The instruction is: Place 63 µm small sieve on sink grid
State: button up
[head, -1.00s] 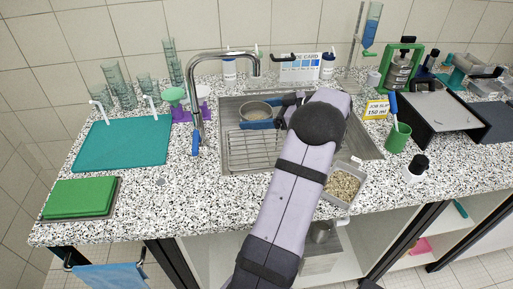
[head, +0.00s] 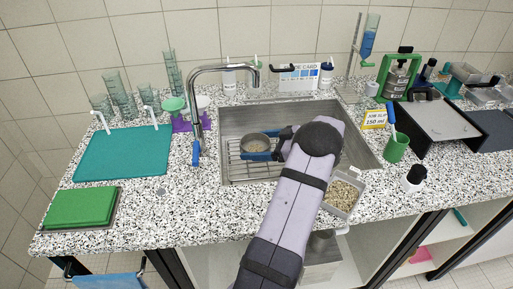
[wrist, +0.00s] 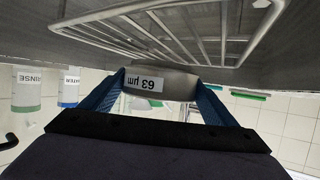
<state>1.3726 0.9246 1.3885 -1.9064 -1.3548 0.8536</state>
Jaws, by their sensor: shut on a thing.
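The small sieve (head: 256,139) is a shallow round metal pan in the head view, held over the left part of the sink. In the wrist view its metal side (wrist: 178,84) carries a label reading "63 µm". My gripper (head: 262,155) is shut on the sieve, with a blue finger on each side, as the wrist view also shows (wrist: 158,92). The sink grid (head: 238,171) is a wire rack in the left half of the sink; its bars (wrist: 180,35) show close by in the wrist view. I cannot tell whether the sieve touches the grid.
The metal faucet (head: 197,110) arches over the sink's left edge. A tray of gravel (head: 341,194) stands on the counter in front of the sink, right of my arm. A teal mat (head: 122,152) lies left. The right part of the sink (head: 355,150) is empty.

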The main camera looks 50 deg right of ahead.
jog(key=shift+f, duration=0.7)
jog(key=shift+f, duration=0.1)
jog(key=o, duration=1.2)
jog(key=b+v, duration=0.2)
jog(key=v, duration=1)
